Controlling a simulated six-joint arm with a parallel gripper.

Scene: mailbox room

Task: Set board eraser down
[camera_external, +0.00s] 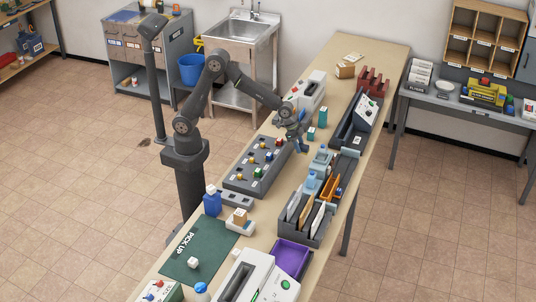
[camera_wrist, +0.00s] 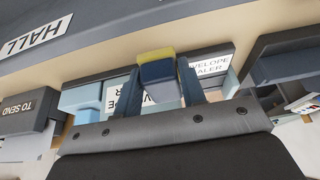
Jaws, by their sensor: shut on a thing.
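In the wrist view a small block, yellow on top and dark blue below (camera_wrist: 157,70), sits between the two fingers of my gripper (camera_wrist: 160,82); I take it for the board eraser. My gripper is shut on it. In the external view my gripper (camera_external: 301,143) hangs over the long table (camera_external: 374,50), near the far right corner of the dark button panel (camera_external: 258,165). The eraser is too small there to tell apart from the fingers, and I cannot tell how high it is above the table.
Close to my gripper stand a teal block (camera_external: 323,117), light blue devices (camera_external: 320,160) and a long dark tray (camera_external: 352,125). A grey tray marked TO SEND (camera_wrist: 30,108) and ENVELOPE SEALER labels (camera_wrist: 209,65) show in the wrist view. A green PICK UP mat (camera_external: 212,252) lies at the near end.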

